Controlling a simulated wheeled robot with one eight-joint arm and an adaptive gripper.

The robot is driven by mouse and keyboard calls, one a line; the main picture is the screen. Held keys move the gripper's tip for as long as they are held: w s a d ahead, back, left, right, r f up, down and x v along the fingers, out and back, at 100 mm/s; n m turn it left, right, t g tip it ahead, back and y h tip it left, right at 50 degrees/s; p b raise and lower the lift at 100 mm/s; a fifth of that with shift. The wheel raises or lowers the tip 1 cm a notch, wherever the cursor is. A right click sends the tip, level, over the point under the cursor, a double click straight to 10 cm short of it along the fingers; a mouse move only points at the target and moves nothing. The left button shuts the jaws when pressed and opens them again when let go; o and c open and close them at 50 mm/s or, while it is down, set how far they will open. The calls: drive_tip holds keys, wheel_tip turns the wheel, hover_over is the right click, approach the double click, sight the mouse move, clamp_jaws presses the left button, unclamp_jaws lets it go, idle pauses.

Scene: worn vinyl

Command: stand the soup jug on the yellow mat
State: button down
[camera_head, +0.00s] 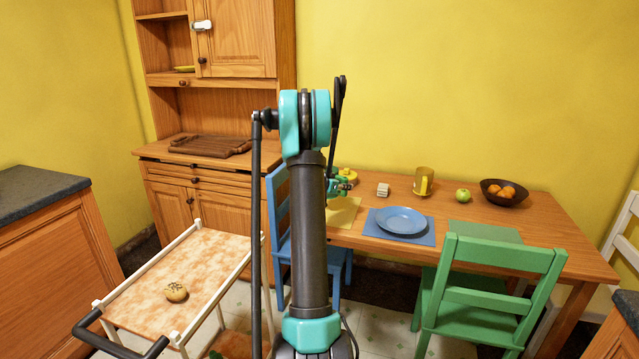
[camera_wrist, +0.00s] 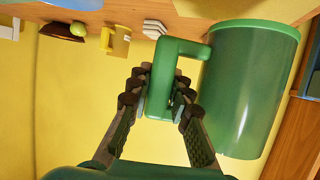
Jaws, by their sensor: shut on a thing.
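My gripper (camera_wrist: 160,100) is shut on the handle of the green soup jug (camera_wrist: 245,90), which fills the right of the upside-down wrist view. The jug looks about upright, its lower end toward the table. The wrist view does not show clearly whether it touches anything below. In the head view my arm hides the jug, and only a small part of my gripper (camera_head: 339,186) shows beside it. The yellow mat (camera_head: 343,214) lies at the table's left end, partly behind my arm. A yellow patch that looks like it shows at the top right of the wrist view (camera_wrist: 285,7).
On the wooden table (camera_head: 470,209) are a blue plate (camera_head: 402,219) on a blue mat, a white block (camera_head: 383,189), a yellow mug (camera_head: 423,181), a green apple (camera_head: 462,195) and a fruit bowl (camera_head: 505,192). Blue and green chairs stand close. A trolley (camera_head: 215,258) is at left.

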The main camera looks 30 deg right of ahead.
drive_tip(key=shift+s+d+f, duration=0.1)
drive_tip(key=shift+d+f, duration=0.05)
drive_tip(key=shift+d, duration=0.35)
drive_tip(key=shift+s+d+f, duration=0.1)
drive_tip(key=shift+d+f, duration=0.05)
drive_tip(key=shift+d, duration=0.35)
drive_tip(key=shift+f, duration=2.9)
drive_tip(key=shift+f, duration=0.55)
drive_tip(key=c, duration=1.3)
unclamp_jaws()
